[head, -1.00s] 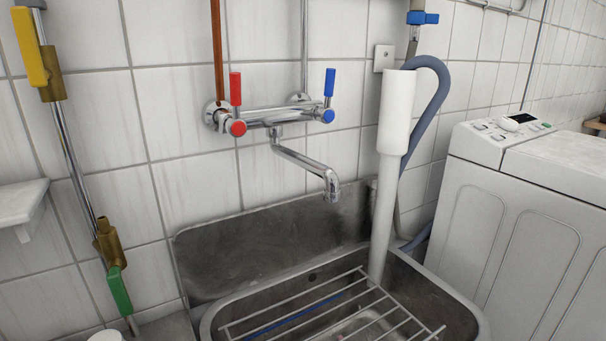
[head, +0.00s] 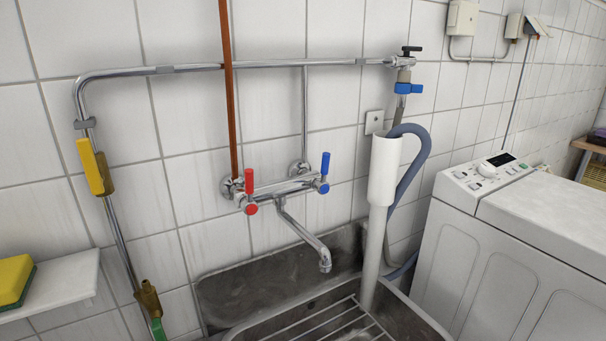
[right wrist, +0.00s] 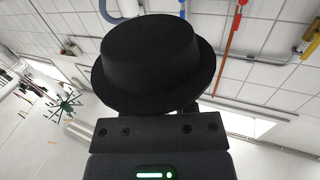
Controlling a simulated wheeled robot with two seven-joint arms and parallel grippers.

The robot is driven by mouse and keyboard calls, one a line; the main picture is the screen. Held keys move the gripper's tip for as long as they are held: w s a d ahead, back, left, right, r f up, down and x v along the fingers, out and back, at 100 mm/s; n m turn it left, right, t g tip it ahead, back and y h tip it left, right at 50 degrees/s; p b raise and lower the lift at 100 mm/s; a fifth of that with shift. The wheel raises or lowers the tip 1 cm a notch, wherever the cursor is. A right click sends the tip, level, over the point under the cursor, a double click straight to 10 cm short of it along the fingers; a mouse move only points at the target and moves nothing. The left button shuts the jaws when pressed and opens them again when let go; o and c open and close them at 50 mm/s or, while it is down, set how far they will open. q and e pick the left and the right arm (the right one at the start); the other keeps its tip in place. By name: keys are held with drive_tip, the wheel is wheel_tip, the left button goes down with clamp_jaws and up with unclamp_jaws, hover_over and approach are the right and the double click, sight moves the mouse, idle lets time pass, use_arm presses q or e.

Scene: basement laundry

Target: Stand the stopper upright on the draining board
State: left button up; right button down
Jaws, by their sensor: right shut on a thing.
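The stopper (right wrist: 150,65) is a black, round, hat-shaped piece with a wide rim and a narrower body. It fills the upper middle of the right wrist view. My right gripper (right wrist: 160,122) is shut on it, with the rim close to the dark gripper body; the fingertips are mostly hidden behind the stopper. The wall fittings look upside down in that view, and the stopper's narrower end points to the top of the picture. No gripper shows in the head view, and I cannot make out the draining board there.
A grey sink (head: 418,318) with a wire rack (head: 325,322) lies at the bottom. A white standpipe (head: 383,170) rises from it, below and right of the mixer tap (head: 285,192). A washing machine (head: 520,230) stands right. A shelf (head: 65,292) with a yellow sponge (head: 14,279) is left.

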drive_tip(key=shift+s+a+r+m+h+p, duration=0.25)
drive_tip(key=shift+r+m+h+p, duration=0.1)
drive_tip(key=shift+r+h+p, duration=0.25)
drive_tip(key=shift+s+a+r+m+h+p, duration=0.1)
drive_tip(key=shift+s+r+m+h+p, duration=0.1)
drive_tip(key=shift+r+m+h+p, duration=0.35)
drive_tip(key=shift+a+r+p, duration=0.1)
drive_tip(key=shift+a+p, duration=0.05)
drive_tip(key=shift+p, duration=0.3)
drive_tip(key=shift+s+a, duration=0.1)
use_arm(q)
drive_tip(key=r, duration=0.2)
drive_tip(key=w+r, duration=0.1)
drive_tip(key=r, duration=0.1)
drive_tip(key=shift+r, duration=0.2)
use_arm(e)
drive_tip(key=shift+f, duration=0.2)
